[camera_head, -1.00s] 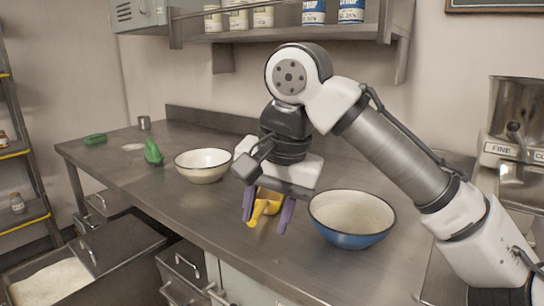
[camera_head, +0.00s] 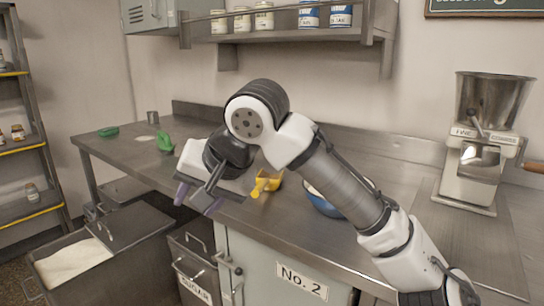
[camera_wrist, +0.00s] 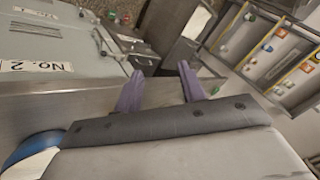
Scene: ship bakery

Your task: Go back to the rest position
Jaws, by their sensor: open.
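My gripper (camera_head: 197,202) is open and empty, left of my arm and by the counter's front edge. Its two purple fingers also show in the wrist view (camera_wrist: 160,75), apart with nothing between them. A yellow scoop (camera_head: 267,183) lies on the steel counter (camera_head: 285,222), right of the gripper and apart from it. A blue bowl (camera_head: 324,207) with a pale inside stands right of the scoop. My arm hides much of it. Its rim side also shows at the lower left of the wrist view (camera_wrist: 30,152).
Green items (camera_head: 166,143) and a small metal cup (camera_head: 152,117) are at the counter's far left. A mill (camera_head: 480,140) stands at the right. An open bin (camera_head: 75,262) of white powder and a sugar bin (camera_head: 192,285) are below. A shelf (camera_head: 290,22) with cans hangs above.

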